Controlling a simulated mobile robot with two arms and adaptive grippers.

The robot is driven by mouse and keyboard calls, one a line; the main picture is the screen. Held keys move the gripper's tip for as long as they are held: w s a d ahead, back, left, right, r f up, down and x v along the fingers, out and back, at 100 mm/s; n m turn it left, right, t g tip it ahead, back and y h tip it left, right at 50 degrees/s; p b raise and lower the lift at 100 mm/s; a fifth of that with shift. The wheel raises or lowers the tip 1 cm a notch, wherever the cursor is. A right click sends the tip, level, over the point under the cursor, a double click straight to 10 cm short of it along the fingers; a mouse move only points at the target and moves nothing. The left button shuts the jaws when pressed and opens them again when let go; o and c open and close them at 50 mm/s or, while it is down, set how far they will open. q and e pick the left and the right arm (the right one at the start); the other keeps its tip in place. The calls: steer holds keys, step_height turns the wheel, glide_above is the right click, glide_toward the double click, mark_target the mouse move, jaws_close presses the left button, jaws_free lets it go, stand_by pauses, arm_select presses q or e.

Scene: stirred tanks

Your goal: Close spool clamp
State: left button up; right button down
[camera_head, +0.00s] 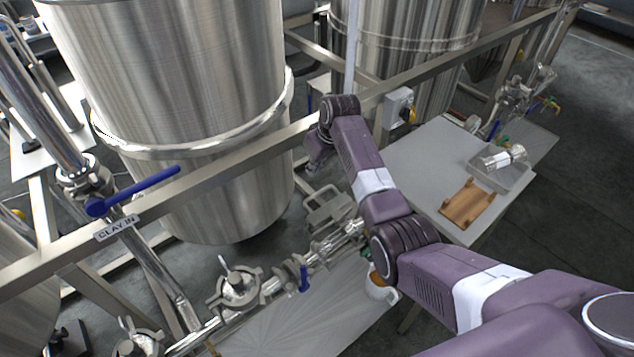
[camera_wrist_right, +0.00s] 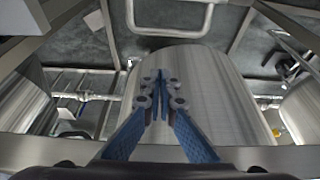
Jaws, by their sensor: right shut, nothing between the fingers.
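The steel pipe run crosses the lower middle of the head view. A round clamp with an upright wing nut (camera_head: 236,287) sits on it, and another clamp-like fitting (camera_head: 138,341) is at the lower left. I cannot tell which of these is the spool clamp, or whether either is open. My right gripper (camera_head: 317,158) hangs beside the big tank, above and apart from the pipe run, and is small in the head view. Its blue fingers (camera_wrist_right: 162,82) are together and empty in the right wrist view, in front of a steel tank (camera_wrist_right: 190,85). My left gripper is out of view.
A big steel tank (camera_head: 190,80) and a frame rail (camera_head: 240,158) stand close to my right gripper. A blue-handled valve (camera_head: 130,193) is at the left. A grey table (camera_head: 420,160) at the right holds a clear tray (camera_head: 514,178) and a brown wooden rack (camera_head: 467,205).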

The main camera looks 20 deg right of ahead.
steer(key=f+p, duration=0.1)
steer(key=s+f+p, duration=0.1)
steer(key=f, duration=0.1)
steer(key=f+p, duration=0.1)
steer(key=f, duration=0.1)
steer(key=shift+s+d+f, duration=0.2)
steer(key=shift+s+d, duration=0.15)
stand_by(0.6)
